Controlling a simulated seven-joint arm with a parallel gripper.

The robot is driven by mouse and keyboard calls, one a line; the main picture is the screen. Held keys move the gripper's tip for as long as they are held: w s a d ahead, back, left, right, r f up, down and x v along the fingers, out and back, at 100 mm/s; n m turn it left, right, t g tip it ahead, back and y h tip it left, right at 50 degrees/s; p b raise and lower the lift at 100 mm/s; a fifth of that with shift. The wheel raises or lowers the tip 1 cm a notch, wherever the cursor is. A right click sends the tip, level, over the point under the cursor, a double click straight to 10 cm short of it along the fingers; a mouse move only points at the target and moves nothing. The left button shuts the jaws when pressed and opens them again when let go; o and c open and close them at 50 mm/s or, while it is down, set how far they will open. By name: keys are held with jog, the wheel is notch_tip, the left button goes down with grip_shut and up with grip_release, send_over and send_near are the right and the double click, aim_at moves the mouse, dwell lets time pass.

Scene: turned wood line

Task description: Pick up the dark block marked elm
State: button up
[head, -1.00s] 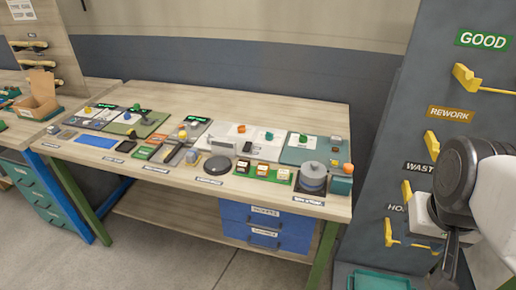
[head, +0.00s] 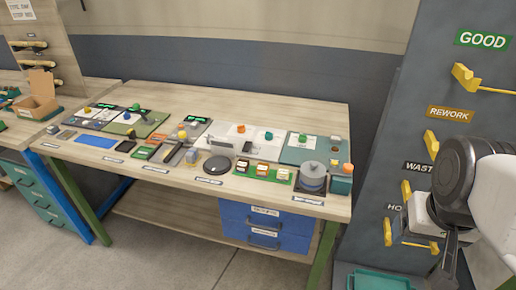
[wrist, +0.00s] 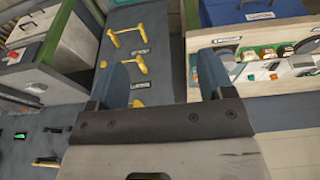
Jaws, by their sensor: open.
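My gripper shows in the wrist view (wrist: 163,82), its two blue fingers wide apart with nothing between them. In the head view my arm hangs at the far right, in front of the grey rack and well away from the bench top. Several small labelled blocks (head: 262,169) sit in a green tray on the bench's front right part. They also show in the wrist view (wrist: 287,51) at right, beyond the fingers. The lettering is too small to read, so I cannot tell which block is marked elm.
The wooden bench (head: 130,170) carries panels, trays and a dark round disc (head: 217,165). A grey stepped cylinder (head: 313,177) stands near its right front corner. Blue drawers (head: 265,228) hang below. The grey rack (head: 400,130) with yellow hooks stands at right, near my arm. Open floor lies in front.

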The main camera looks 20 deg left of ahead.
jog(key=w+a+f+n+t+h, duration=0.2)
jog(key=w+a+f+n+h, duration=0.2)
jog(key=w+a+n, duration=0.6)
jog(key=w+a+f+n+t+h, duration=0.35)
jog(key=w+n, duration=0.55)
jog(key=w, duration=0.5)
jog(key=n+t+y, duration=0.6)
jog(key=n+y, duration=0.2)
jog(key=n, duration=0.9)
send_near(241, 167)
jog(key=x, duration=0.3)
jog(key=shift+a+g, duration=0.1)
jog(key=shift+g, duration=0.15)
jog(key=shift+w, duration=0.15)
jog(key=shift+x, duration=1.15)
